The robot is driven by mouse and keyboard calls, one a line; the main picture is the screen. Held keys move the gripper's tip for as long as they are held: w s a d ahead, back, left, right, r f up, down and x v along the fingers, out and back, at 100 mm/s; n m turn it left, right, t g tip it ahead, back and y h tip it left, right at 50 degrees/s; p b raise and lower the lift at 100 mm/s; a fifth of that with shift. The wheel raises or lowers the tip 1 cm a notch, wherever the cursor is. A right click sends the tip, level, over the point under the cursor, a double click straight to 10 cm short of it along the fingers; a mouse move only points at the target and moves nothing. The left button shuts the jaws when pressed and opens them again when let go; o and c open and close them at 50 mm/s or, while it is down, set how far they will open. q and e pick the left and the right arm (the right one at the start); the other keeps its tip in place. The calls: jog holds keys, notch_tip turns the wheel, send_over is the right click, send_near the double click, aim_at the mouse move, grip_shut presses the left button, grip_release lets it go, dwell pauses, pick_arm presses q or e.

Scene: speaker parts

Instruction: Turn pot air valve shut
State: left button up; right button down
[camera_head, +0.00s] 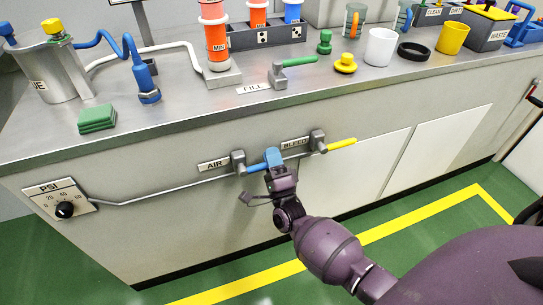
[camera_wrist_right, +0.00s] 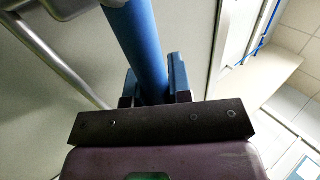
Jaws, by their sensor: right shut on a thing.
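The air valve (camera_head: 238,162) is on the front of the bench, right of the AIR label (camera_head: 213,164). Its blue lever handle (camera_head: 257,167) points right, roughly along the pipe. My right gripper (camera_head: 272,158) is shut on the outer end of this handle; the fingers cover that end. In the right wrist view the blue handle (camera_wrist_right: 140,45) runs up from between the fingers. The pot (camera_head: 68,72) stands on the bench at the left, with a yellow cap and a blue hose. My left gripper is not in view.
The bleed valve (camera_head: 318,140), with a yellow handle (camera_head: 341,144), is just right of my gripper. A PSI gauge (camera_head: 64,209) is at the left end of the pipe.

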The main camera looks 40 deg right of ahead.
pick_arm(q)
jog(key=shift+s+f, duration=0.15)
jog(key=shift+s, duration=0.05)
pick_arm(e)
jog(key=c, duration=1)
grip_release()
jog(key=shift+c, duration=0.2)
jog(key=shift+r, duration=0.1)
pick_arm(q)
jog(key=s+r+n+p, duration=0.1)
jog(key=p, duration=0.2)
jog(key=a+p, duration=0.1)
jog(key=p, duration=0.2)
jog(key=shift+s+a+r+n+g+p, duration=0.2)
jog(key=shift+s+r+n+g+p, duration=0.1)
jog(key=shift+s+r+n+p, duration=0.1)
pick_arm(e)
notch_tip(320, 180, up, 20)
